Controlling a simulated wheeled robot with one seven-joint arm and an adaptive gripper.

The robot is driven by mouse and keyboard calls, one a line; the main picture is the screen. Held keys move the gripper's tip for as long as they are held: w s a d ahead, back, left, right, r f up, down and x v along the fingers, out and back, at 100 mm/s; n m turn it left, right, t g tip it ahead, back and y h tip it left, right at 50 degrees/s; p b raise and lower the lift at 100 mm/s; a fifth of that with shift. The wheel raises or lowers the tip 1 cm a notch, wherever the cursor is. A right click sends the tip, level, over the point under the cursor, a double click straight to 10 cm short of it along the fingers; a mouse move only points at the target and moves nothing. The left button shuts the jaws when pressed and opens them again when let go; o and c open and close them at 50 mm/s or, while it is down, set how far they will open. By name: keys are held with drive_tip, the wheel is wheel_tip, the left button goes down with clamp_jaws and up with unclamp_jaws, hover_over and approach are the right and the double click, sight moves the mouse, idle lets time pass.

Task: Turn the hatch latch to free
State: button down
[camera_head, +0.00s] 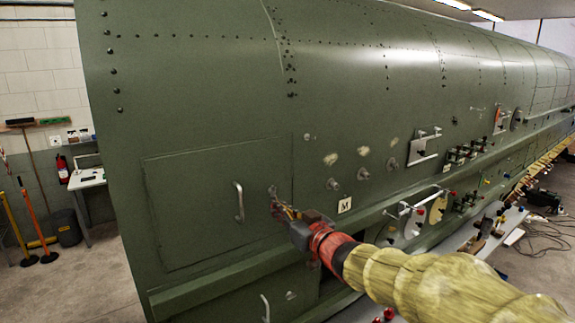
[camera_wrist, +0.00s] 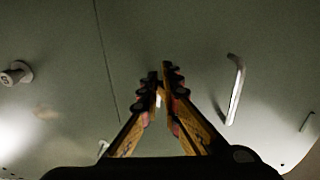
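The green hatch panel (camera_head: 190,220) is set in the fuselage side, outlined by a seam, with a light bar handle (camera_head: 239,202) that stands upright. The handle also shows in the wrist view (camera_wrist: 235,90), to the right of the fingers. My gripper (camera_head: 274,200) is at the hatch's right part, just right of the handle. In the wrist view my gripper's fingers (camera_wrist: 162,80) are drawn close together, with a small light piece, seemingly the hatch latch (camera_wrist: 160,97), between them. The fingers hide most of it, so its turn angle cannot be told.
A round knob (camera_head: 333,184) and a white "M" label (camera_head: 344,205) are right of the hatch. A lower handle (camera_head: 265,308) is below it. Brackets and fittings (camera_head: 425,148) stick out farther right.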

drive_tip(key=shift+w+r, duration=0.1)
drive_tip(key=shift+r, duration=0.35)
drive_tip(key=shift+f+b, duration=0.3)
drive_tip(key=shift+f, duration=0.15)
drive_tip(key=shift+s+d+f, duration=0.15)
drive_tip(key=shift+s+d, duration=0.1)
drive_tip(key=shift+s, duration=0.1)
drive_tip(key=v, duration=0.5)
drive_tip(key=shift+f, duration=0.1)
